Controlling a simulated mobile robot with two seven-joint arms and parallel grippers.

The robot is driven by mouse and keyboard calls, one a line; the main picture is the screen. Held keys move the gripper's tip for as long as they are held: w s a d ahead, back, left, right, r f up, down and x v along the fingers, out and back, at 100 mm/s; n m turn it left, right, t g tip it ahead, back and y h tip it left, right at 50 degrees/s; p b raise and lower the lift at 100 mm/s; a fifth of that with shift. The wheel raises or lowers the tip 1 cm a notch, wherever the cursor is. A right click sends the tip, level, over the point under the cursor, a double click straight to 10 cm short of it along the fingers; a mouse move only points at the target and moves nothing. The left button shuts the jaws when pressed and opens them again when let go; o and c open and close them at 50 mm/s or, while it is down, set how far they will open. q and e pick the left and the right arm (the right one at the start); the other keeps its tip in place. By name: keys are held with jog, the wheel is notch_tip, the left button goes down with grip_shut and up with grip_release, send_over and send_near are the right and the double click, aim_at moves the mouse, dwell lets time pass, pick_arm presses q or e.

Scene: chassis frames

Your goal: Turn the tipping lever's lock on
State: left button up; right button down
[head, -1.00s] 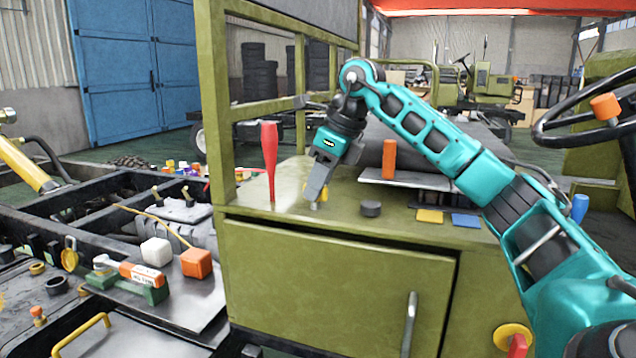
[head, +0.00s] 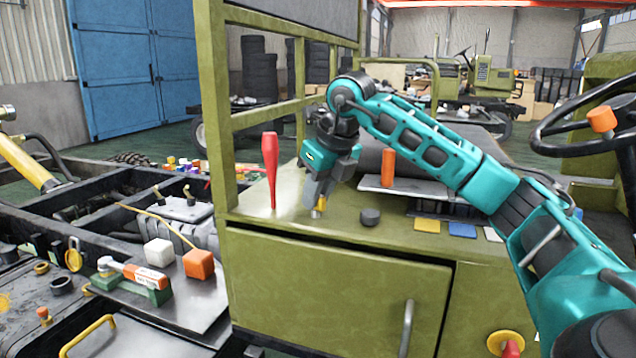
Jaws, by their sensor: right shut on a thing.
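The red lever (head: 270,165) stands upright on the green cabinet top, left of my right gripper. My right gripper (head: 317,207) points down at the cabinet top and is shut on a small yellow-and-metal lock piece (head: 323,205). The fingers hide part of this piece, so its exact turn angle cannot be told. The fingertips are just above the surface, apart from the red lever. My left gripper is not in view.
A black round knob (head: 370,216) sits just right of the fingertips. An orange upright handle (head: 388,168) stands behind it. Yellow and blue flat pads (head: 427,226) lie to the right. A green post (head: 212,110) rises left of the lever. A steering wheel (head: 590,125) is at far right.

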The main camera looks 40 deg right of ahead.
jog(key=shift+a+r+m+h+p, duration=0.15)
jog(key=shift+m+h+p, duration=0.25)
jog(key=shift+m, duration=0.5)
jog(key=m+p, duration=0.1)
jog(key=m, duration=0.1)
jog(key=m+h+p, duration=0.1)
jog(key=m, duration=0.1)
jog(key=shift+w+m+g+h, duration=0.1)
jog(key=shift+m+g+h, duration=0.2)
jog(key=shift+g, duration=0.1)
jog(key=m+h+p, duration=0.1)
jog(key=m, duration=0.2)
jog(key=shift+a+g+p, duration=0.1)
jog(key=shift+g+p, duration=0.25)
jog(key=shift+g, duration=0.05)
jog(key=shift+m+g+p, duration=0.45)
jog(key=shift+m+g, duration=0.05)
jog(key=shift+m, duration=1)
jog(key=shift+h, duration=0.3)
jog(key=c, duration=1.1)
grip_release()
